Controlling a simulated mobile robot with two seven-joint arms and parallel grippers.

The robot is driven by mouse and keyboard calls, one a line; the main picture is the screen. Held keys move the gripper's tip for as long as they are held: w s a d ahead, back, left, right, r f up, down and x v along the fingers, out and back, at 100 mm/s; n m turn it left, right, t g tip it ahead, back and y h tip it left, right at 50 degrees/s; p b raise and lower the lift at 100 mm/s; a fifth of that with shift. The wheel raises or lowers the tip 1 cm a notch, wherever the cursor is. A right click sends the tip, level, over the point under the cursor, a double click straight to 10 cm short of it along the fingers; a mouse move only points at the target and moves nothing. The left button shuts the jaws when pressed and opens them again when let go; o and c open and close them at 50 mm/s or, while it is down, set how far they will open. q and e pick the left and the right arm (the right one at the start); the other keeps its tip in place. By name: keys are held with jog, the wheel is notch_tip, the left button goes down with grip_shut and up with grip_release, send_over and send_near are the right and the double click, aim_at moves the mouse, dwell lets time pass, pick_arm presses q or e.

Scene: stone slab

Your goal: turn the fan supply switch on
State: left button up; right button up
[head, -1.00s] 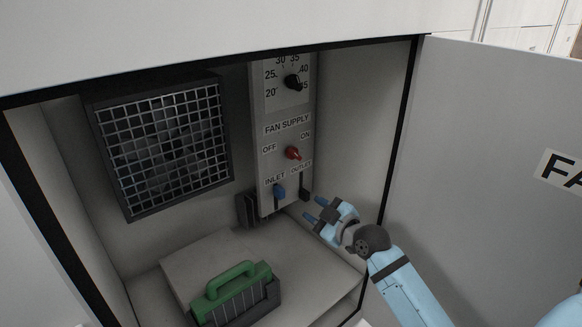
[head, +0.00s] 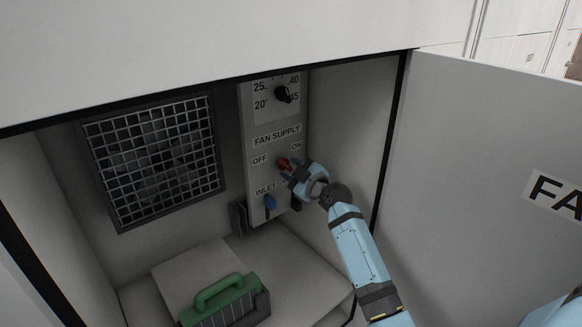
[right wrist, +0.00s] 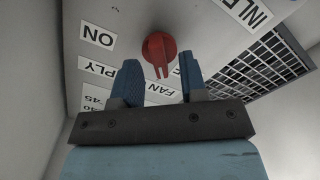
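The red fan supply switch (head: 284,162) is on the grey control panel (head: 258,215), between the OFF and ON labels, below the FAN SUPPLY label. It also shows in the right wrist view (right wrist: 160,50), where its narrow handle points down toward the FAN SUPPLY label. My right gripper (head: 288,171) is open at the switch and partly covers it in the head view. In the right wrist view, its blue fingers (right wrist: 158,80) are apart, with the switch ahead between them; I cannot tell whether they touch it. My left gripper is not in view.
A black dial (head: 283,94) is above the switch, and a blue inlet lever (head: 270,203) is below. A mesh-covered fan (head: 152,160) is on the back wall. A green-handled object (head: 222,297) stands below. The open door (head: 480,170) is at the right.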

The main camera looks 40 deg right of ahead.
jog(key=shift+w, duration=0.3)
grip_shut()
